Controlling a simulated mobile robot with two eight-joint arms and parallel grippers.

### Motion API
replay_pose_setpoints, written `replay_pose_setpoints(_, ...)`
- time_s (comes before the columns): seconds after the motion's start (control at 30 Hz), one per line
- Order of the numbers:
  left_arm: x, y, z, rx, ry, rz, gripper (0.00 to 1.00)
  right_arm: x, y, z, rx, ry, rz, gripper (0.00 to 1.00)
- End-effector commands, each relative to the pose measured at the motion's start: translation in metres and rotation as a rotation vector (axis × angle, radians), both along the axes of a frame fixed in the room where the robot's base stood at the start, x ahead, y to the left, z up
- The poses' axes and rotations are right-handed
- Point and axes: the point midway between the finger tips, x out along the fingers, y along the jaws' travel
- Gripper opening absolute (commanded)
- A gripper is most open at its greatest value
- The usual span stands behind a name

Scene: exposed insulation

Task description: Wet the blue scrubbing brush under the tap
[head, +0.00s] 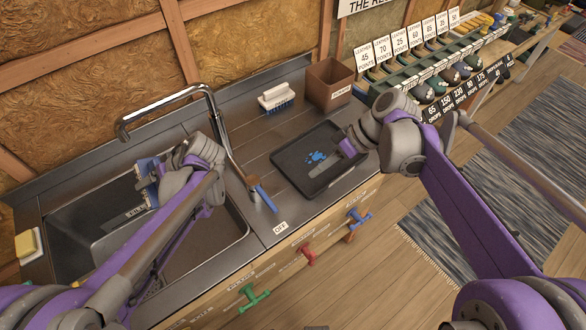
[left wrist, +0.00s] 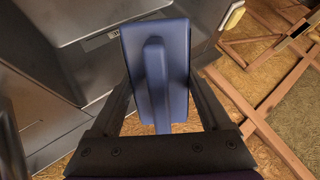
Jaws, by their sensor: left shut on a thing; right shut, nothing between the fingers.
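The blue scrubbing brush (left wrist: 157,75) is between the fingers of my left gripper (head: 143,182), its flat blue back and raised grip facing the wrist camera. Its bristles are hidden. In the head view, only blue parts of it (head: 148,164) show beside the fingers. My left gripper is shut on it over the sink basin (head: 95,225). The tap (head: 160,105) arches above, its spout end left of and above the brush. No water shows. A blue-handled lever (head: 264,198) stands by an OFF label (head: 280,227). My right gripper (head: 346,149) is shut and empty over the black tray.
The black tray (head: 290,157) bears a blue splash mark. A white brush with blue bristles (head: 275,97) and a brown box (head: 328,84) stand behind it. A yellow sponge (head: 27,243) lies at the sink's left. Counter between sink and tray is mostly clear.

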Motion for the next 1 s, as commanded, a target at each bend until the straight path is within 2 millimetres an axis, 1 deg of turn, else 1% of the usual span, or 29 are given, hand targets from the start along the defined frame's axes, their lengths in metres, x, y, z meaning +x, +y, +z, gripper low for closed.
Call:
replay_pose_setpoints(0.17,0.0,0.0,0.0,0.0,0.0,0.0,0.36,0.0,0.0,0.0,0.0,0.0,0.0,0.0)
replay_pose_setpoints(0.27,-0.001,-0.004,0.0,0.0,0.001,-0.001,0.36,0.0,0.0,0.0,0.0,0.0,0.0,0.0)
replay_pose_setpoints(1.0,-0.015,-0.062,0.0,-0.001,0.0,-0.003,0.36,-0.001,0.0,-0.003,0.0,0.002,-0.001,0.0)
